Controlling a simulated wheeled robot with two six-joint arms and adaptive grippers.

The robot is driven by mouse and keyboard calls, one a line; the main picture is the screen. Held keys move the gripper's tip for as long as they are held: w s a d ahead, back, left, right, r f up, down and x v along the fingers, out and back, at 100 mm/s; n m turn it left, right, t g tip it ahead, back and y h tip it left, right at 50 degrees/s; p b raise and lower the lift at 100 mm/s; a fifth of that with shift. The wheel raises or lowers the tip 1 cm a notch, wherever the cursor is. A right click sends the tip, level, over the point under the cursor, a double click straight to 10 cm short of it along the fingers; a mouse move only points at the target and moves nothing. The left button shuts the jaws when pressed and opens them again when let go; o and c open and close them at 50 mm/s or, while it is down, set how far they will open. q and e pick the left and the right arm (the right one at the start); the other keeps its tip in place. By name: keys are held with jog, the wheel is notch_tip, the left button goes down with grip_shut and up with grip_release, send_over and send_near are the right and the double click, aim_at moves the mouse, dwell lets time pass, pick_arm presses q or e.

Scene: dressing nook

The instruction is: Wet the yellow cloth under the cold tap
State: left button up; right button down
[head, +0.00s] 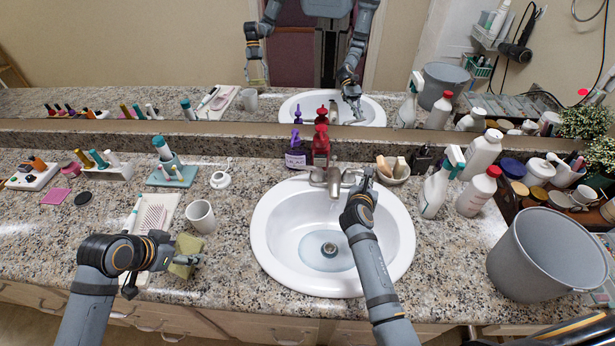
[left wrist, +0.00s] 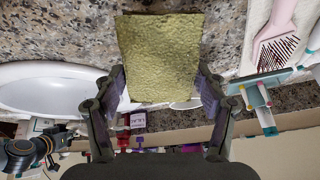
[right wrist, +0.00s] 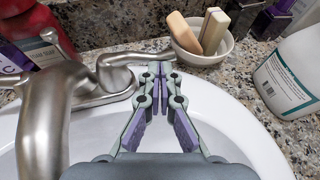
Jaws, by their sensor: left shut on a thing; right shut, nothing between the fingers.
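The yellow cloth (head: 187,250) is an olive-yellow square held in my left gripper (head: 192,259), over the counter left of the basin. In the left wrist view the cloth (left wrist: 160,55) hangs between the two fingers. The metal tap (head: 333,180) stands at the back of the white sink (head: 262,235). My right gripper (head: 364,182) is shut and empty beside the tap's right lever. In the right wrist view the fingertips (right wrist: 155,72) are at the end of that lever (right wrist: 125,60); I cannot tell whether they touch. No water stream can be made out.
A white cup (head: 201,216) stands close behind the cloth. A soap dish (head: 393,172) and a spray bottle (head: 437,185) stand right of the tap. Purple and red bottles (head: 320,145) stand behind the sink. A grey bucket (head: 545,255) is at the right.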

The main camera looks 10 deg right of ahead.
pick_arm(q)
jog(key=shift+a, duration=0.15)
pick_arm(e)
jog(key=shift+a+r, duration=0.15)
pick_arm(q)
notch_tip(320, 180, up, 8)
jog(key=p, duration=0.7)
jog(key=shift+s+p, duration=0.1)
jog(key=shift+p, duration=0.3)
pick_arm(e)
jog(key=y, duration=0.1)
jog(key=d+n+y, duration=0.1)
jog(key=n+t, duration=0.1)
jog(key=shift+w+d+r+y, duration=0.35)
jog(key=shift+w+y, duration=0.05)
jog(key=shift+w+d+f, duration=0.15)
jog(key=shift+f, duration=0.05)
pick_arm(q)
jog(key=shift+f, duration=0.15)
pick_arm(e)
jog(key=shift+w+f, duration=0.1)
jog(key=shift+f, duration=0.15)
